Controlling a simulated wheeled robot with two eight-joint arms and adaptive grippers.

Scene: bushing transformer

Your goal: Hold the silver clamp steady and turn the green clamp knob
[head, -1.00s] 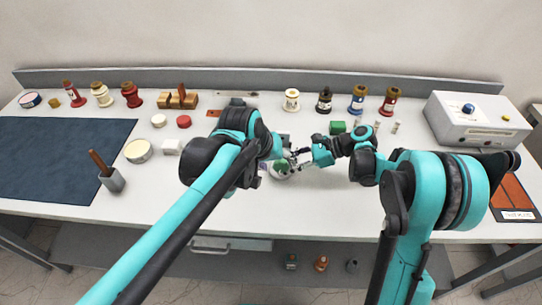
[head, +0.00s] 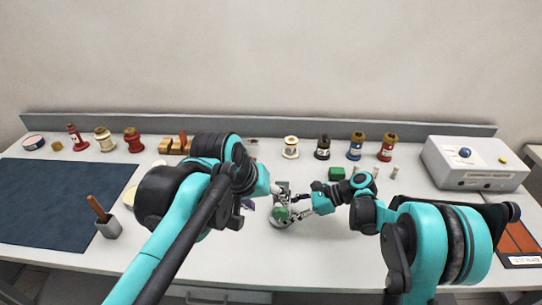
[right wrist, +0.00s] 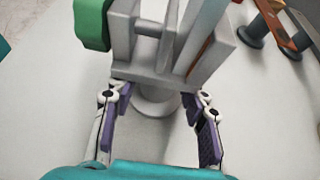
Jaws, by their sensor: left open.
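The silver clamp (head: 282,189) stands on the white table near its front middle, on a round base. The green clamp knob (head: 282,213) is on its near side, and shows at the upper left in the right wrist view (right wrist: 92,22). My right gripper (right wrist: 158,122) is open, with its purple-padded fingers on either side of the clamp's lower stem; gaps show between pads and stem. It also shows right of the clamp in the head view (head: 300,204). My left gripper (head: 250,206) is open, left of the clamp, mostly hidden behind my left arm.
A green block (head: 337,174) and several bushings stand behind the clamp. A grey-white tester box (head: 475,163) is at the right. A dark blue mat (head: 65,205) and a small cup with a brown-handled tool (head: 110,228) lie left.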

